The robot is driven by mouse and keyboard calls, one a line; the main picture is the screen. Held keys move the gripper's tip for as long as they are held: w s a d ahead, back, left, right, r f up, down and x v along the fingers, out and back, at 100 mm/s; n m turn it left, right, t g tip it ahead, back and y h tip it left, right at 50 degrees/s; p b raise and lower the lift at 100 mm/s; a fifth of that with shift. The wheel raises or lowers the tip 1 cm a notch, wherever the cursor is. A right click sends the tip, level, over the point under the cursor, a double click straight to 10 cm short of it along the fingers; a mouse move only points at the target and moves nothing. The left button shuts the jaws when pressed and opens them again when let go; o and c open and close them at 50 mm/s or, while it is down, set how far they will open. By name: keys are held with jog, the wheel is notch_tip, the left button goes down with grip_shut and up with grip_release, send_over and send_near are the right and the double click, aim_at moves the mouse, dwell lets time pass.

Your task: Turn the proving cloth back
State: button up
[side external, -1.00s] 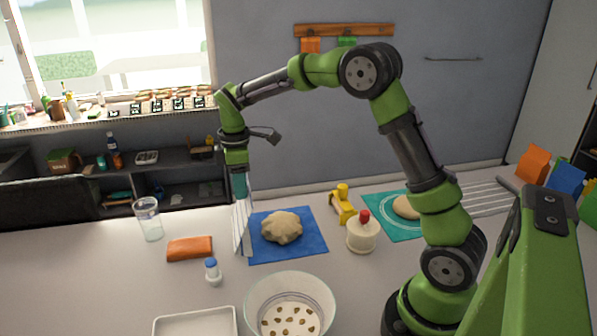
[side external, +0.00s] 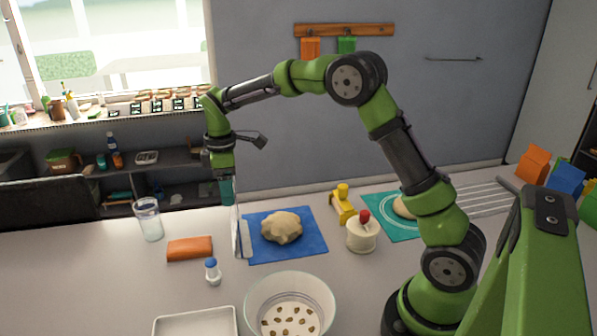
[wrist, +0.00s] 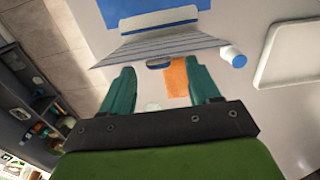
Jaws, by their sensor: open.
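The striped white proving cloth (side external: 242,240) stands folded up at the left edge of the blue mat (side external: 311,246), clear of the dough (side external: 282,228). The dough lies uncovered on the mat. My gripper (side external: 228,204) is at the cloth's upper left. In the wrist view my gripper (wrist: 158,70) is open, with nothing held between its teal fingers. The striped cloth (wrist: 155,47) lies just beyond the fingertips there, with the blue mat (wrist: 188,5) behind it. I cannot tell whether a finger touches the cloth.
An orange folded cloth (side external: 190,248), a blue-capped shaker (side external: 213,271) and a glass (side external: 149,220) stand to the left. A glass bowl (side external: 290,300) and white tray (side external: 196,324) are in front. A red-knobbed jar (side external: 362,232) stands right of the mat.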

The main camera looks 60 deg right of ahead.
jog(key=shift+c, duration=1.1)
jog(key=shift+r, duration=3.5)
